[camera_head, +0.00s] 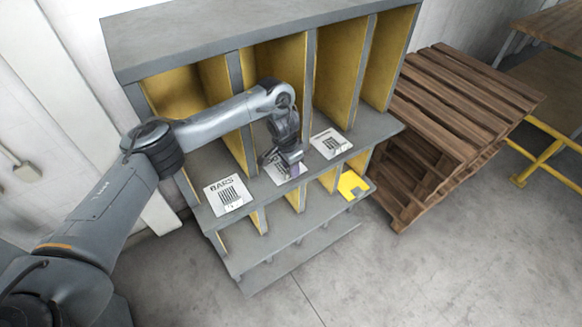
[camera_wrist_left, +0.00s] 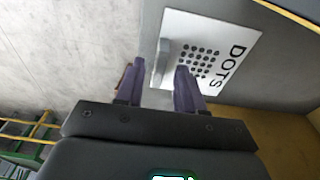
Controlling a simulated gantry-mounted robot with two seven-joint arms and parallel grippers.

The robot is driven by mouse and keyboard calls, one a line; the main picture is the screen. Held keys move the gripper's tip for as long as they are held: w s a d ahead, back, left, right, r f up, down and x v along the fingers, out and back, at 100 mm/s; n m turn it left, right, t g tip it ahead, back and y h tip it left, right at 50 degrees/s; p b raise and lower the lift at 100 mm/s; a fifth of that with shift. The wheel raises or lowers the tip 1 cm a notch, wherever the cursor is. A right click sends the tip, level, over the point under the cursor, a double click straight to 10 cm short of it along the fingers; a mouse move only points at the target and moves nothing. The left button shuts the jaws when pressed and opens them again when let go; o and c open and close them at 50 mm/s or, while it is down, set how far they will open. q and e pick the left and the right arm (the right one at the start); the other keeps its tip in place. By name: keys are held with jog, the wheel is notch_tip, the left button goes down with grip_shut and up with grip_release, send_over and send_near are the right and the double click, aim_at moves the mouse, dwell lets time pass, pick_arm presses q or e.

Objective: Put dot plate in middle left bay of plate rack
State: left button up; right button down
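The dot plate (camera_head: 279,176) lies flat on the ledge of the grey plate rack (camera_head: 366,131), between two other plates. In the left wrist view the white plate (camera_wrist_left: 235,32) shows a grid of black dots, the word DOTS and a grey raised handle (camera_wrist_left: 163,60). My left gripper (camera_head: 284,166) is just over the plate and hides part of it. Its purple fingers (camera_wrist_left: 159,88) are apart, with the handle between their tips; contact is not visible. The rack's tall upper bays have yellow inner walls; my arm partly covers the left ones. My right gripper is out of view.
A BARS plate (camera_head: 229,194) lies left of the dot plate, and another marked plate (camera_head: 331,143) lies right. A yellow piece (camera_head: 352,185) sits in the lower right bay. Wooden pallets (camera_head: 455,110) stand right of the rack; the floor in front is clear.

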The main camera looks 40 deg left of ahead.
pick_arm(q)
notch_tip(320, 180, up, 11)
jog(key=s+p, duration=0.1)
jog(key=p, duration=0.4)
jog(key=s+d+f+m+t+h, duration=0.1)
jog(key=d+f+m, duration=0.2)
jog(key=d+f, duration=0.55)
jog(key=s+d+f+m+t+h, duration=0.1)
jog(key=s+d+f+m+h, duration=0.2)
jog(key=d, duration=1.1)
jog(key=s+d+r+m+t+h, duration=0.1)
jog(key=s+d+t, duration=0.15)
jog(key=d, duration=0.45)
jog(key=s+d+t+h, duration=0.1)
jog(key=s+d, duration=0.3)
jog(key=d, duration=0.3)
jog(key=s+a+f+n+g+y, duration=0.1)
jog(key=s+a+n+g+y, duration=0.2)
jog(key=s+a, duration=1.7)
jog(key=a+n+y, duration=0.1)
jog(key=n+y, duration=0.2)
jog(key=n, duration=0.2)
jog(key=shift+s+f, duration=0.2)
jog(key=shift+f, duration=0.05)
